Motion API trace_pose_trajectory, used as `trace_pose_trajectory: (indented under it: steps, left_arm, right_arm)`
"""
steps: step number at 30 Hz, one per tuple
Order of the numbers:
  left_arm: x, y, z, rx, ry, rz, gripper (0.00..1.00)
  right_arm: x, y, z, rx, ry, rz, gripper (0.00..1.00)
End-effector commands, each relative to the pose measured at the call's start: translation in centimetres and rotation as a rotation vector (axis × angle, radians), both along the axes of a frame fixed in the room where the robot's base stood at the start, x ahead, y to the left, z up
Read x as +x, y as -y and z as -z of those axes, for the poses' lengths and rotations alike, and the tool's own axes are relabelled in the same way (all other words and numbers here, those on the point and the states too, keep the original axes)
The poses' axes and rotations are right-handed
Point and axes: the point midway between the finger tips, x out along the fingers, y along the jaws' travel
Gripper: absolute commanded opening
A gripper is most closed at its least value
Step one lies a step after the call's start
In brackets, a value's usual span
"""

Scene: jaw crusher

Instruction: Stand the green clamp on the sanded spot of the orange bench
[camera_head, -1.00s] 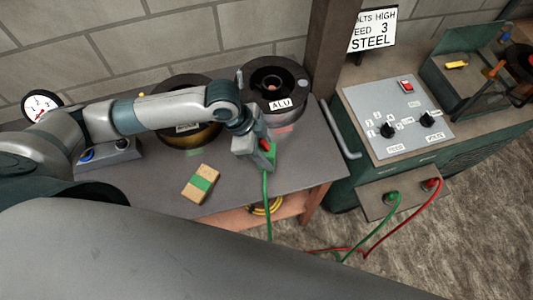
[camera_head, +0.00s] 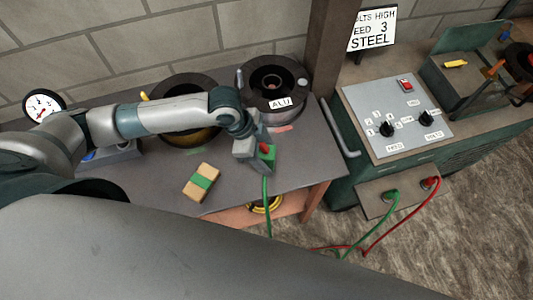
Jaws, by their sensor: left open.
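The green clamp (camera_head: 265,165), with a red part on top, appears upright on the grey top of the orange bench (camera_head: 325,165). A green cable runs from it over the bench's front edge. My left gripper (camera_head: 252,145) is open right at the clamp, just left of and behind it. Whether the fingers touch the clamp cannot be told. The sanded spot cannot be made out; a pinkish mark (camera_head: 283,128) shows on the bench top behind the clamp. My right gripper is not in view.
A block with a green band (camera_head: 202,181) lies front left. The ALU spool (camera_head: 273,83) and another spool (camera_head: 183,88) stand at the back. A post (camera_head: 330,45) and a green machine (camera_head: 398,115) stand to the right. Red and green cables hang at its front.

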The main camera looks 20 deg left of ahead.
Motion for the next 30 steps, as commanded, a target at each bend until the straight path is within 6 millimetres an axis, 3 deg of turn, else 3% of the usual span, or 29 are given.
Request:
trace_pose_trajectory:
  steps: [8,24,30]
  left_arm:
    - [0.0,-0.6,-1.5,0.0,0.004,-0.001,0.58]
    - [-0.7,-3.9,-9.5,0.0,0.004,-0.001,0.58]
    - [-0.8,-4.4,-11.1,-0.001,0.001,0.0,0.58]
  right_arm:
    - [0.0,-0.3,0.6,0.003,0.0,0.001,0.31]
    - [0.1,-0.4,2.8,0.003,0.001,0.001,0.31]
    - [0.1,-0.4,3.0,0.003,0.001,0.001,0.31]
